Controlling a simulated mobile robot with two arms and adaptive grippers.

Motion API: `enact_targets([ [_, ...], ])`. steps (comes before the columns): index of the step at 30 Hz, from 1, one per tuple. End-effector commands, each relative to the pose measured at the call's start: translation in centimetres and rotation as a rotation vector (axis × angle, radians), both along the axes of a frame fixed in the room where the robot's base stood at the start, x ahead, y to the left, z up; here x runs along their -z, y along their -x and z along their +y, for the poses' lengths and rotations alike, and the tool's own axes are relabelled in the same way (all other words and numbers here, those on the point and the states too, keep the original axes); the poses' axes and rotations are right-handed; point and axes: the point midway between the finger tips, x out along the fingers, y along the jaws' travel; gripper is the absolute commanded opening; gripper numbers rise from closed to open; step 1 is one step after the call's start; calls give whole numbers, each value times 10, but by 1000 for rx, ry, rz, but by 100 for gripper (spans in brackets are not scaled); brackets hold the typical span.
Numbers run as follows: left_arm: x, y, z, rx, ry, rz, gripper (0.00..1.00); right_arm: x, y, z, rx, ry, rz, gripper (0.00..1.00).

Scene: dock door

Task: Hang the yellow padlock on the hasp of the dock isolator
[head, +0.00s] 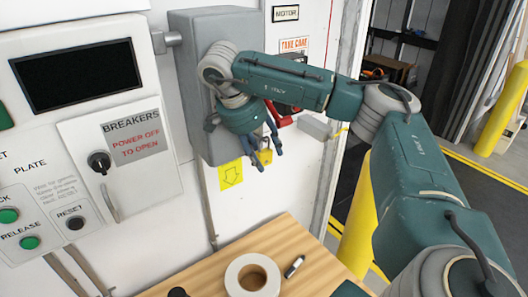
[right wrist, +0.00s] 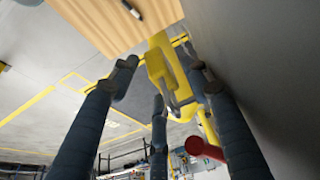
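The yellow padlock (head: 265,157) shows just below the fingers of my right gripper (head: 262,148), low beside the grey isolator box (head: 190,60). Part of the red isolator handle (head: 283,120) shows behind my right arm. In the right wrist view, the fingers of my right gripper (right wrist: 158,85) are spread around the yellow padlock (right wrist: 160,66), with a visible gap on its left side. Its grey shackle points toward the palm. The red handle (right wrist: 204,149) is near the right finger. The hasp is not clearly seen, and I cannot tell whether the shackle is through it. My left gripper is out of view.
A wooden bench (head: 215,268) below holds a roll of tape (head: 252,277) and a marker (head: 294,266). A breaker cabinet (head: 120,160) stands at the left. A yellow bollard (head: 358,225) stands right of the wall edge. A small grey box (head: 315,127) sits right of the gripper.

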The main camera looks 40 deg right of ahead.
Motion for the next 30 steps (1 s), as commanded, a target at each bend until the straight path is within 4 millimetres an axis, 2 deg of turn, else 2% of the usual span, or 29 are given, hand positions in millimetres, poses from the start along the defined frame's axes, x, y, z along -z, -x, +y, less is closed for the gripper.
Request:
enact_targets([
  [7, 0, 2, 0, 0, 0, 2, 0, -1, -1, 0, 0, 0, -3, 50],
  [11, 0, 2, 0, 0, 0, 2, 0, -10, -2, 4, -1, 1, -7, 50],
  [24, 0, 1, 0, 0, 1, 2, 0, -84, -4, 34, -2, 1, -10, 50],
  [30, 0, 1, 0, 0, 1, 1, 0, -106, -3, 44, -2, 0, -5, 50],
])
